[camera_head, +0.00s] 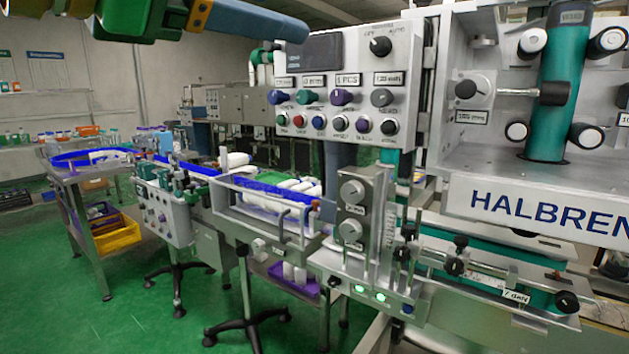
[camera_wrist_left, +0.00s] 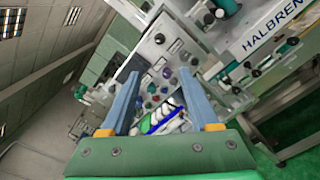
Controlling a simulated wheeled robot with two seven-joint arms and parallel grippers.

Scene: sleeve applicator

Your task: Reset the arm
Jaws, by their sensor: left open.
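My left gripper (camera_head: 268,25) enters at the top left of the head view, with a green body, a yellow band and a blue finger pointing right. It hangs in the air in front of the machine's control panel (camera_head: 345,85), apart from it as far as I can see. In the left wrist view the left gripper (camera_wrist_left: 158,77) shows two blue fingers spread wide with nothing held between them. The control panel (camera_wrist_left: 163,65) with its coloured knobs lies beyond the fingers, tilted in that view. My right gripper is in neither view.
The HALBREN machine (camera_head: 545,205) fills the right side. A conveyor (camera_head: 205,172) with a blue edge and white bottles (camera_head: 290,187) runs to the left. A yellow crate (camera_head: 115,238) sits at the left. Green floor (camera_head: 60,310) is clear at the lower left.

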